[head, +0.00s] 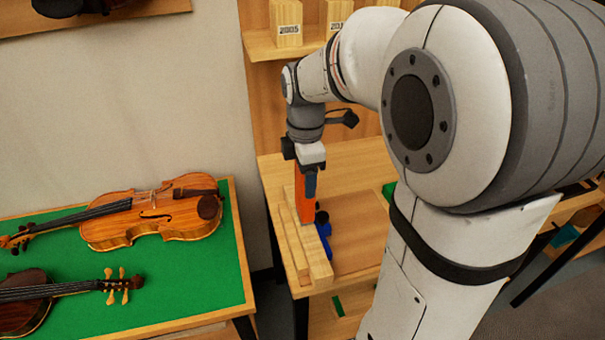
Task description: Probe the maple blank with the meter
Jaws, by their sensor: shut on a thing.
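My gripper (311,176) is over the wooden bench, pointing down, shut on an upright orange tool that looks like the meter (302,203). The meter's lower end is at or just above pale, long wood pieces (317,262) lying side by side near the bench's left front edge. One of these looks like the maple blank, but I cannot tell which. I cannot tell whether the meter's tip touches the wood. The gripper's fingers are small and partly hidden.
A blue object (324,229) with a dark round part lies just right of the meter. The bench top (357,212) is bare further right. At left, two violins (160,213) lie on a green-topped table (190,283). A shelf with labelled wood blocks (286,22) stands behind.

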